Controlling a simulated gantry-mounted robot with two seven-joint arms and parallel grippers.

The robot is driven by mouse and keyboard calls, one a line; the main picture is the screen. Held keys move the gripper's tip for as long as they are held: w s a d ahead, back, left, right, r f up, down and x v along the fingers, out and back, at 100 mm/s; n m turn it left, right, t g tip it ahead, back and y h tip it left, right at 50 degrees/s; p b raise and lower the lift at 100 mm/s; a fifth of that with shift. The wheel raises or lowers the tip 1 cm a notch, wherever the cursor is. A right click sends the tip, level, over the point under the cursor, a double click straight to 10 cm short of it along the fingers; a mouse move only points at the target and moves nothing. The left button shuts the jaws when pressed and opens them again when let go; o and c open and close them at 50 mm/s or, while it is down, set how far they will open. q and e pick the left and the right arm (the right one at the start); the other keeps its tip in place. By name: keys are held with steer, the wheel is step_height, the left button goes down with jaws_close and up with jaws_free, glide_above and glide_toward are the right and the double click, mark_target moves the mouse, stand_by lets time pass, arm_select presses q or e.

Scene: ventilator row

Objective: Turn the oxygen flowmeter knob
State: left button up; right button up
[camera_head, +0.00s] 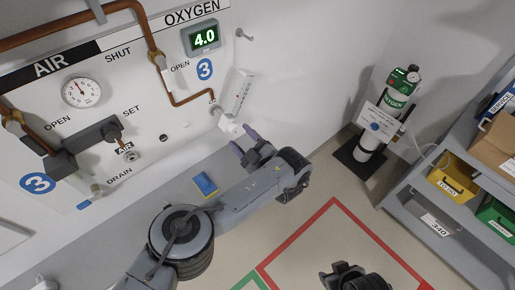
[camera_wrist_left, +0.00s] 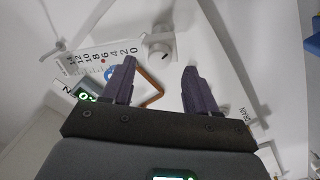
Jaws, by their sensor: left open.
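The oxygen flowmeter (camera_head: 240,92) is a white scaled tube on the wall panel, below the green display (camera_head: 204,38) reading 4.0. Its white round knob (camera_head: 228,124) is at its lower end. In the left wrist view the knob (camera_wrist_left: 160,42) lies just beyond the fingertips, and the numbered scale (camera_wrist_left: 98,52) with a red dot is left of it. My left gripper (camera_head: 243,141) is open and empty, its purple fingers close to the knob. In the left wrist view the gripper (camera_wrist_left: 160,68) has a clear gap between its fingers. Contact with the knob does not show.
A pressure gauge (camera_head: 81,92), an air valve block (camera_head: 90,144) and copper pipes (camera_head: 70,30) are on the panel. A blue and yellow sponge-like item (camera_head: 204,184) lies on the ledge. An oxygen cylinder (camera_head: 388,110) and a shelf cart (camera_head: 440,205) stand right. My dark right-arm parts show bottom right.

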arm_select(q)
steer(key=p+v, duration=0.4)
steer(key=v, duration=0.3)
steer(key=shift+s+d, duration=0.25)
steer(key=shift+s, duration=0.05)
steer(key=shift+r, duration=0.1)
